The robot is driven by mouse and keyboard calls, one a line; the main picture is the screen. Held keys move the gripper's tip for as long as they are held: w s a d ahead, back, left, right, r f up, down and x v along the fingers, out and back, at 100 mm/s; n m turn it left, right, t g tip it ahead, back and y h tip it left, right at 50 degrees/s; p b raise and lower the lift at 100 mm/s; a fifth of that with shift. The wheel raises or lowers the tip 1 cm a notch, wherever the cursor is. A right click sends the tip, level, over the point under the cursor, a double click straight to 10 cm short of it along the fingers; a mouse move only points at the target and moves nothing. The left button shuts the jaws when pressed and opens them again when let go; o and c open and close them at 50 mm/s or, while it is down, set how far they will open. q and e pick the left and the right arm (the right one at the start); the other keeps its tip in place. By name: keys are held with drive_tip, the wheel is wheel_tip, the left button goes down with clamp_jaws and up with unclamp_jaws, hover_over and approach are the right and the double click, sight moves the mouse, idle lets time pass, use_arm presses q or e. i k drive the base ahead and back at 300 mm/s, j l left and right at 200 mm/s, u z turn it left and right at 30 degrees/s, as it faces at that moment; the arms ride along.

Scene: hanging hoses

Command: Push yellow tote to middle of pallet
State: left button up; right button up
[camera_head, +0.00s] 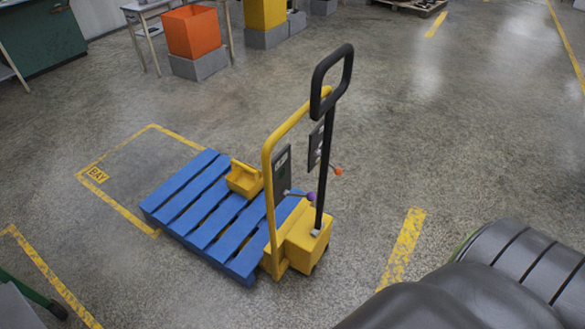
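A small yellow tote (244,179) with a raised handle sits on the blue slatted pallet (190,201). It stands near the pallet's far edge, roughly midway along its length, just left of the yellow mast frame of a pallet truck. Neither of my grippers shows in the head view. A dark, rounded, ribbed shape fills the lower right corner.
The yellow pallet truck (305,239) with a tall black handle (326,150) stands at the pallet's right end. A yellow-marked bay (140,165) lies behind the pallet. An orange bin (191,32) on a grey block stands farther back.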

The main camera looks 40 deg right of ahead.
sight(246, 180)
drive_tip(key=z, duration=0.7)
drive_tip(key=i+l+z, duration=0.35)
drive_tip(key=l, duration=0.3)
drive_tip(key=i+l+z, duration=0.3)
drive_tip(key=l, duration=0.35)
drive_tip(key=i+l+z, duration=0.35)
drive_tip(key=i+l, duration=0.2)
drive_tip(key=i, duration=0.2)
drive_tip(key=i+l, duration=0.2)
drive_tip(key=i, duration=0.25)
drive_tip(key=i+l+z, duration=0.1)
drive_tip(key=i, duration=0.3)
drive_tip(key=i+l, duration=0.25)
drive_tip(key=i, duration=0.2)
drive_tip(key=i+j+u, duration=0.2)
drive_tip(key=i+u, duration=0.6)
drive_tip(key=i, duration=0.15)
drive_tip(key=i+l+u, duration=0.1)
drive_tip(key=i+u, duration=0.25)
drive_tip(key=i, duration=0.15)
drive_tip(key=i+l+u, duration=0.2)
drive_tip(key=i+u, duration=0.2)
drive_tip(key=i+j+u, duration=0.15)
drive_tip(key=i+u, duration=0.25)
drive_tip(key=i, duration=0.2)
drive_tip(key=i+u, duration=0.35)
drive_tip(key=i, duration=0.25)
drive_tip(key=i+l+u, duration=0.25)
drive_tip(key=i+u, duration=0.15)
drive_tip(key=i, duration=0.15)
